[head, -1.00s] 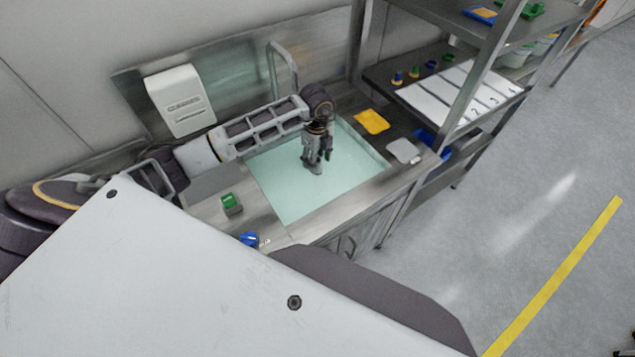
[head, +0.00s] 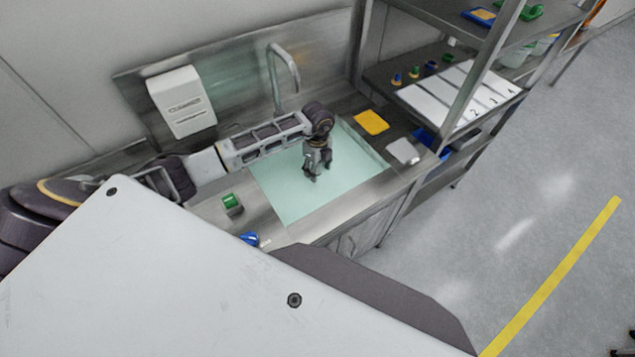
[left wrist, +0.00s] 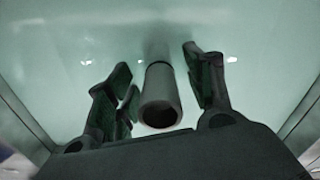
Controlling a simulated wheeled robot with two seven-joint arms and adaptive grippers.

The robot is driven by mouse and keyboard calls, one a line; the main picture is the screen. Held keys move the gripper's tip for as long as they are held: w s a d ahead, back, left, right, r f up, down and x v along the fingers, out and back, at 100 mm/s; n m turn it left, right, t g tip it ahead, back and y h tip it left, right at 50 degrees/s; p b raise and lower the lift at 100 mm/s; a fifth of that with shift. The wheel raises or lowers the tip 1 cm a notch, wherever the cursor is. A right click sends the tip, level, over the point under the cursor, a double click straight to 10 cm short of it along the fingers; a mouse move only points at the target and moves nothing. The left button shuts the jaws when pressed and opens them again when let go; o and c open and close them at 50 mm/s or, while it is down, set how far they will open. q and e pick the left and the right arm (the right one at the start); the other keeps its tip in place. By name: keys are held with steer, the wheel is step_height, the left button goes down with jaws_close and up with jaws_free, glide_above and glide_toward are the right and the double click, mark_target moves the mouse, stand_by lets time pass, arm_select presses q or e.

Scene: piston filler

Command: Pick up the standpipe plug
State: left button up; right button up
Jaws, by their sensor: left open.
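The standpipe plug (left wrist: 160,100) shows in the left wrist view as a grey upright tube with an open round top and a dark ring further down. It stands in the sink basin (head: 285,195), which holds pale green water. My left gripper (left wrist: 163,85) is open, with one finger on each side of the tube and a gap on both sides. In the head view the left gripper (head: 313,172) points down over the basin, and the plug cannot be made out there. My right gripper is not in view.
A tap (head: 282,75) rises behind the basin. A yellow cloth (head: 371,122) and a whitish pad (head: 404,151) lie on the right counter. A green item (head: 231,203) and a blue item (head: 250,240) are on the left counter. A steel shelf rack stands at the right.

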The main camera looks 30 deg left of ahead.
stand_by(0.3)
arm_select(q)
jaws_close()
steer(key=shift+r, duration=0.1)
